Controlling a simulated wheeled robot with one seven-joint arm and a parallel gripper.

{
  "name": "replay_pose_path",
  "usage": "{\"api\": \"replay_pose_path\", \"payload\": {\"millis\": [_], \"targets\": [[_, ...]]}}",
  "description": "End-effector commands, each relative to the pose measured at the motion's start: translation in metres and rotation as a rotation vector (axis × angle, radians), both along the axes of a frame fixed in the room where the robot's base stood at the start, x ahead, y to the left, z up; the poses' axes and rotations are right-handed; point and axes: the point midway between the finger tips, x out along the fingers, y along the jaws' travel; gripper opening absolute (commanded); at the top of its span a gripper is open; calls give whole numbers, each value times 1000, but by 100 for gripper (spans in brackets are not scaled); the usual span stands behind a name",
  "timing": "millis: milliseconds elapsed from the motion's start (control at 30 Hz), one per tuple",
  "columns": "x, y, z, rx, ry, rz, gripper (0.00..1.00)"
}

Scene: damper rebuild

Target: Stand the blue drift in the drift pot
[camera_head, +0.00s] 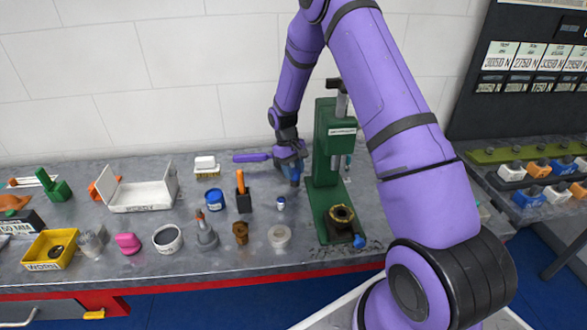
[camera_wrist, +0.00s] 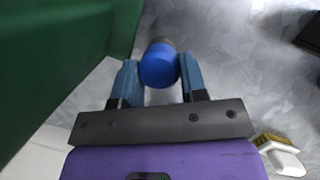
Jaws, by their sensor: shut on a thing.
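My gripper (camera_head: 291,174) is low over the bench, just left of the green press. It is shut on the blue drift, whose round blue end (camera_wrist: 159,66) shows between the two fingers in the wrist view. The drift looks roughly upright; I cannot tell whether its lower end touches the bench. In the head view the fingers mostly hide it. A black block-like pot (camera_head: 244,203) with an orange-handled tool standing in it, which looks like the drift pot, stands to the left of my gripper, apart from it.
The green press (camera_head: 322,190) stands close on the right. A blue tin (camera_head: 214,198) is left of the pot. A purple-handled tool (camera_head: 251,157) lies behind.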

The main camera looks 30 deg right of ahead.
Motion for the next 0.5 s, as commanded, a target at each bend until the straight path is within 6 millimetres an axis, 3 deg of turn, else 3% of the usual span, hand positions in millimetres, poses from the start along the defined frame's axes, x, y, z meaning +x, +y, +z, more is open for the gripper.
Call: {"api": "replay_pose_path", "payload": {"millis": [167,200,300,500], "targets": [[0,0,0,0,0,0,9],[0,0,0,0,0,0,46],[0,0,0,0,0,0,69],[0,0,0,0,0,0,69]]}}
